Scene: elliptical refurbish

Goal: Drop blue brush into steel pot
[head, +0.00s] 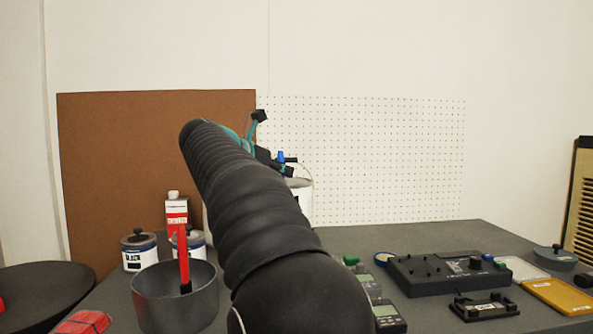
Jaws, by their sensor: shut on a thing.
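My gripper (273,162) shows past the end of my black ribbed arm, which hides part of it. It is shut on a small blue item, apparently the blue brush (281,156), held up in front of the white wall panel. Only a short blue piece of the brush shows. The grey steel pot (203,308) stands at the lower left of the table, left of my arm and well below the gripper. A red-handled tool (183,258) stands upright in the pot.
Paint cans (138,253) and a red-and-white bottle (176,216) stand behind the pot. A white bucket (303,196) is behind the gripper. A black device (452,273), meters and a yellow case (558,297) lie at right. A red item (82,323) lies front left.

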